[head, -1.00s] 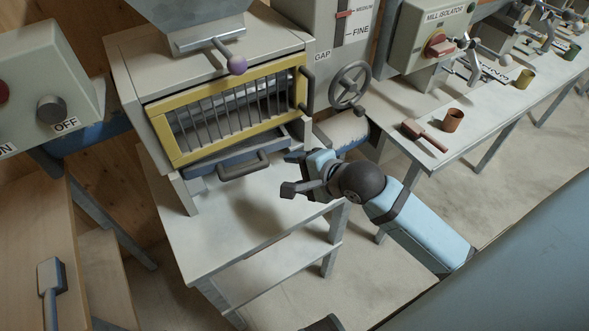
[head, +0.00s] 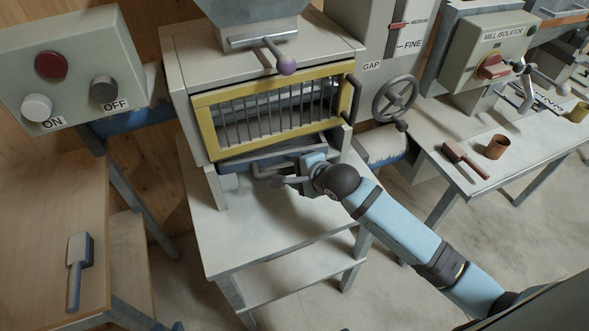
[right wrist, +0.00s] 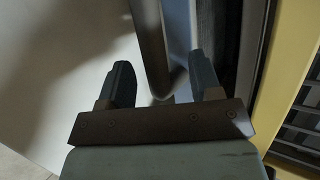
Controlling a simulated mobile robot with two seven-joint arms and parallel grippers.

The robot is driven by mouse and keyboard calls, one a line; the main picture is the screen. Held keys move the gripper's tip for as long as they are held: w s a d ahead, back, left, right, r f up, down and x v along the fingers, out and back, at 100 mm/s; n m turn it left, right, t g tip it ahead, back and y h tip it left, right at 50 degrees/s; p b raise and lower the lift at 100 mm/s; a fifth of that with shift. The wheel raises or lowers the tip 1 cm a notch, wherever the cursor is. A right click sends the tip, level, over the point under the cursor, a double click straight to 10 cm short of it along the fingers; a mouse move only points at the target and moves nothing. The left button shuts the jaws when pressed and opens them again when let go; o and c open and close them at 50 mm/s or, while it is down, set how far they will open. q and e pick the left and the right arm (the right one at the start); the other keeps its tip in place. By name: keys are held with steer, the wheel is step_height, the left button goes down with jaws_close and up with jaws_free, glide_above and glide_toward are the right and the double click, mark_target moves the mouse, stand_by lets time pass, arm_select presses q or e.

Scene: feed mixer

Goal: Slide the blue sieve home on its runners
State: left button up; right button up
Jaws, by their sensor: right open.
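The blue sieve (head: 232,167) sits in the slot under the yellow barred guard of the machine, its front slightly out from the housing. Its grey bar handle (head: 258,172) faces the front. My right gripper (head: 280,181) is at the handle's right part, which it partly hides. In the right wrist view my right gripper (right wrist: 162,85) is open, with the handle bar (right wrist: 150,45) reaching between its two fingers. The sieve's blue front (right wrist: 178,30) shows just beyond the bar. The runners are hidden. My left gripper is not in view.
The yellow guard (head: 205,133) is shut above the slot. A switch box (head: 75,75) and a brush (head: 79,265) are at left. The machine's table (head: 265,240) is bare in front.

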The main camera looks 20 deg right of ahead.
steer(key=shift+w, duration=0.1)
steer(key=shift+c, duration=0.4)
jaws_close()
steer(key=shift+c, duration=0.2)
jaws_free()
steer(key=p+v, duration=0.1)
steer(key=v, duration=1.3)
